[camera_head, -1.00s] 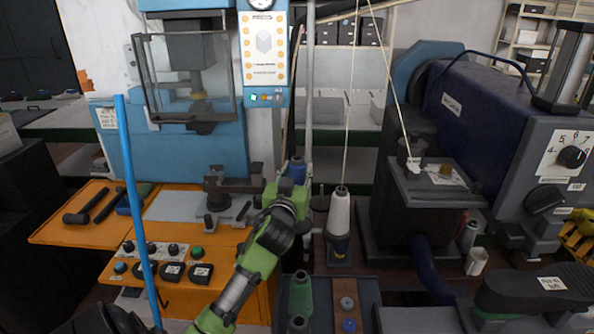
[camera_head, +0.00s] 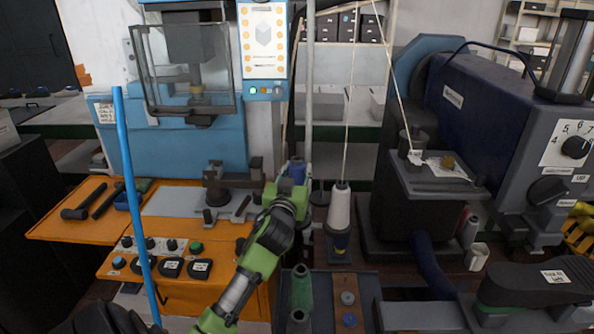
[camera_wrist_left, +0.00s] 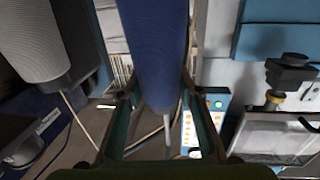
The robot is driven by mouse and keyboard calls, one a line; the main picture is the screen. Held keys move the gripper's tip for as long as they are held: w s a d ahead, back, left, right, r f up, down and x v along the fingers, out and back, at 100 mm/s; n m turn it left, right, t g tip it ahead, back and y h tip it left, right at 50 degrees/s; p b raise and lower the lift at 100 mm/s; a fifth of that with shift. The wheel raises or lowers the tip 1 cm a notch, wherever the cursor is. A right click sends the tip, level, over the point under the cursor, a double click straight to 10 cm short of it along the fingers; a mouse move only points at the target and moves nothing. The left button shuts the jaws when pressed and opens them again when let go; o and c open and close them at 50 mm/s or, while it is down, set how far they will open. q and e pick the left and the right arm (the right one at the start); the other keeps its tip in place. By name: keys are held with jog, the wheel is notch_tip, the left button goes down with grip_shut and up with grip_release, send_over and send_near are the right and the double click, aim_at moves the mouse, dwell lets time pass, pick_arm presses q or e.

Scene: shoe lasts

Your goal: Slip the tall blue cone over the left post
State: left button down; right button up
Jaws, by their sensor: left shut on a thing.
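The tall blue cone (camera_head: 297,172) is upright in my left gripper (camera_head: 288,190), which is shut on it. In the left wrist view the blue cone (camera_wrist_left: 160,45) fills the middle between the fingers. A white cone (camera_head: 339,210) with a thread running up from it stands just to the right. A dark post on a round base (camera_head: 319,198) shows between the two cones. The blue cone is beside it and apart from it in the picture; its lower end is hidden by the gripper.
A grey pole (camera_head: 309,90) rises behind the blue cone. An orange bench (camera_head: 85,225) with a blue press is at left. A dark blue machine (camera_head: 480,120) is at right. A green cone (camera_head: 301,285) stands in the front tray.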

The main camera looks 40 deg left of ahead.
pick_arm(q)
jog(key=shift+f+b, duration=0.35)
jog(key=shift+f, duration=0.15)
jog(key=shift+f+b, duration=1.5)
jog(key=shift+f, duration=0.45)
jog(key=c, duration=1.4)
grip_release()
jog(key=shift+f, duration=0.1)
jog(key=v, duration=1.2)
jog(key=shift+s, duration=0.1)
